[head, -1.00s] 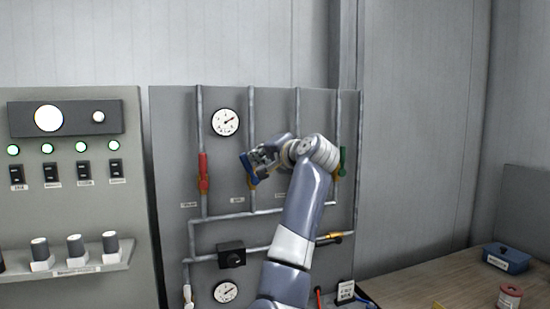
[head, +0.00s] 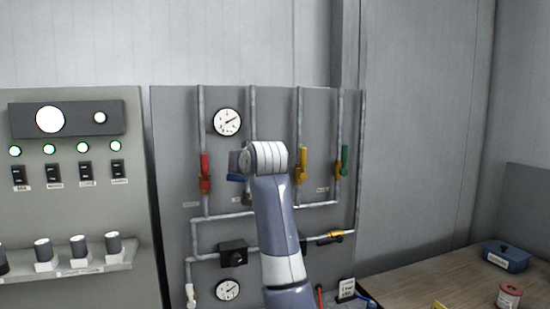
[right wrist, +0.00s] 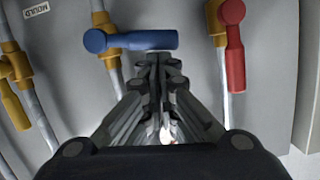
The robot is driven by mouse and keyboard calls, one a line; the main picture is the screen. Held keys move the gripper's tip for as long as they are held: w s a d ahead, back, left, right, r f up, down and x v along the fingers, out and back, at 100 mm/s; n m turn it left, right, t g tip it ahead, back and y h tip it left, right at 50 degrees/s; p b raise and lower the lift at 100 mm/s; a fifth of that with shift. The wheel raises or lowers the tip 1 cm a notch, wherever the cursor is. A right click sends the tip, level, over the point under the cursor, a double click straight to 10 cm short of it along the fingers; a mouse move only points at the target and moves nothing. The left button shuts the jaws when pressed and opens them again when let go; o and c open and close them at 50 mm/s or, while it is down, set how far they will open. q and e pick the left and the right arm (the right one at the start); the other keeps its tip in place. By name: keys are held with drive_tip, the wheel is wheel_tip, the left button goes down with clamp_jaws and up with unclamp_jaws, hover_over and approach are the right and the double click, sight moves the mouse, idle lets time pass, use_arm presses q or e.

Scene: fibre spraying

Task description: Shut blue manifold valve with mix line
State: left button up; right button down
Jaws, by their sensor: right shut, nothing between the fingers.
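The blue valve handle (head: 236,178) is on the manifold panel, second from left, partly hidden by my right arm. In the right wrist view the blue handle (right wrist: 145,40) lies crosswise over its pipe, with its brass body (right wrist: 108,32) at one end. My right gripper (right wrist: 160,58) is shut and empty, its fingertips just beside the middle of the handle; I cannot tell if they touch. In the head view my own arm hides the fingers. My left gripper is not in view.
A red handle (head: 205,166), a yellow handle (head: 303,162) and a green handle (head: 344,159) stand in line with their pipes. A gauge (head: 228,121) sits above. A lower yellow valve (head: 335,235) lies along a level pipe. A wooden table (head: 430,278) is at right.

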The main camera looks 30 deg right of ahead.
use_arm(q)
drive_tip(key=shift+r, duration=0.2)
use_arm(e)
drive_tip(key=shift+w+a+f+n, duration=0.1)
drive_tip(key=shift+a+f+n, duration=0.35)
drive_tip(key=shift+n, duration=0.35)
drive_tip(key=shift+f, duration=0.1)
use_arm(q)
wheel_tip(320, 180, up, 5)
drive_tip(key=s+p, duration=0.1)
drive_tip(key=p, duration=0.4)
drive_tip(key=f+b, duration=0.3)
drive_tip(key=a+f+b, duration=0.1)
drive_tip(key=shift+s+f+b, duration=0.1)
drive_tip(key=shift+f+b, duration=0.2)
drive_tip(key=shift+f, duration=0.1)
use_arm(e)
drive_tip(key=s+a+r, duration=0.2)
drive_tip(key=s+r, duration=0.4)
drive_tip(key=s, duration=0.3)
drive_tip(key=shift+s+r, duration=0.2)
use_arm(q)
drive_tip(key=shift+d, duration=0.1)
use_arm(e)
drive_tip(key=shift+a, duration=0.1)
drive_tip(key=shift+f, duration=0.1)
